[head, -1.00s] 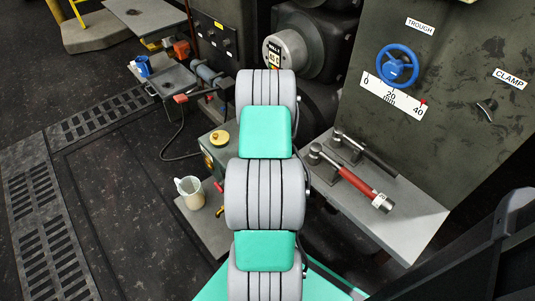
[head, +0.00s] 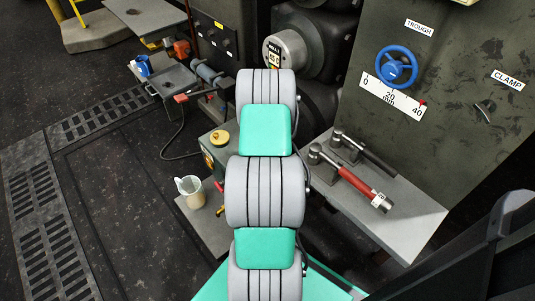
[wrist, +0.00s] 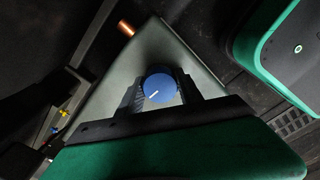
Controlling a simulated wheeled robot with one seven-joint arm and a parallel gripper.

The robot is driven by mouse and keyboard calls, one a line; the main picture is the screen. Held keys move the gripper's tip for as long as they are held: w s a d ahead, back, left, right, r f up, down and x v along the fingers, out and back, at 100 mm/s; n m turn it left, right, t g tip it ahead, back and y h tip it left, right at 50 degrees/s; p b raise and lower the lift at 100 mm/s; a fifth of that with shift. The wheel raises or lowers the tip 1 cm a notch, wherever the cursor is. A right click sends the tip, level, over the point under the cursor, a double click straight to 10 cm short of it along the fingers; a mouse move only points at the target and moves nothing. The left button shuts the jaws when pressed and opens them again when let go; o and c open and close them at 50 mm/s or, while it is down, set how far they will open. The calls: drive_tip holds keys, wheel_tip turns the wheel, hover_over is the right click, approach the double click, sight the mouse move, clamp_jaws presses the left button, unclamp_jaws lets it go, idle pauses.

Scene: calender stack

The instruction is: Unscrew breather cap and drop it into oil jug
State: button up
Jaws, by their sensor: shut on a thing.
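In the wrist view, a blue round cap or knob (wrist: 160,86) with a white line across its top sits between the two dark fingers of my gripper (wrist: 161,92). The fingers are shut on its sides. Behind it is a grey-green surface; I cannot tell whether the cap is seated there. My arm hides the gripper and blue cap in the head view. There, a translucent oil jug (head: 190,189) stands upright on a low grey ledge, left of my arm. A yellow round cap (head: 220,138) sits on top of a grey-green box.
The grey-green box (head: 212,158) has red and yellow handles at its front. A grey bench (head: 405,228) with a red-handled tool (head: 362,186) stands right of my arm. A copper-coloured stub (wrist: 126,28) shows in the wrist view. The floor at left is open.

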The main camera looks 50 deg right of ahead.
drive_tip(key=shift+f+n, duration=0.1)
drive_tip(key=shift+n, duration=1)
drive_tip(key=o, duration=1.5)
